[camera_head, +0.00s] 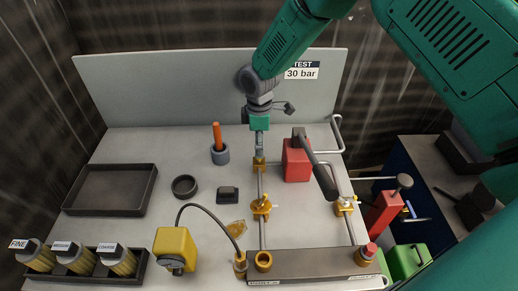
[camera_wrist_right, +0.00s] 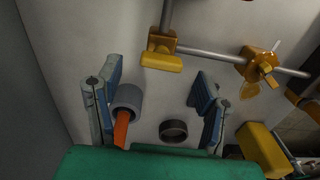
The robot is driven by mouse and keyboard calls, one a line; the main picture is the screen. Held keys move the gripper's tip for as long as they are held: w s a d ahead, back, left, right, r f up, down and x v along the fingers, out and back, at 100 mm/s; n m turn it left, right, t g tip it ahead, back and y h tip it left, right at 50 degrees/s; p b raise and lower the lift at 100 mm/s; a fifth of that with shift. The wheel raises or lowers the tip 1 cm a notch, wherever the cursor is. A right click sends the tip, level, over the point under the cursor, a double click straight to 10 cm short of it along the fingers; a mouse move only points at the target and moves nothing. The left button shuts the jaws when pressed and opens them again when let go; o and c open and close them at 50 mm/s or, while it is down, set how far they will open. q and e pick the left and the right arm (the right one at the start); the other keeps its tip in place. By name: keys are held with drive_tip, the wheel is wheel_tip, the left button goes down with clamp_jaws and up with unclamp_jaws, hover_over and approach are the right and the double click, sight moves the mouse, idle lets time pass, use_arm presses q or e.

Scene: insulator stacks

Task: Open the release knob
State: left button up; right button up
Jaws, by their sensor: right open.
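No part is labelled as a release knob, and I cannot tell which fitting it is. A yellow winged fitting (camera_head: 261,206) sits on the upright grey pipe; a similar winged fitting (camera_wrist_right: 259,68) shows in the right wrist view. A yellow fitting (camera_head: 259,162) sits higher on that pipe, partly hidden by my right gripper (camera_head: 259,148). A red-topped post (camera_head: 371,249) stands at the bench's front right. My left gripper is not in view.
A red block (camera_head: 296,163) with a dark lever (camera_head: 320,170) stands right of the pipe. An orange-handled tool (camera_head: 217,135) stands in a grey cup (camera_head: 220,154). A dark ring (camera_head: 184,186), an empty tray (camera_head: 110,189) and a yellow box (camera_head: 175,245) with a hose are on the left.

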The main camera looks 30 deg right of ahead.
wheel_tip(320, 180, up, 9)
drive_tip(key=shift+f, duration=0.1)
idle(0.5)
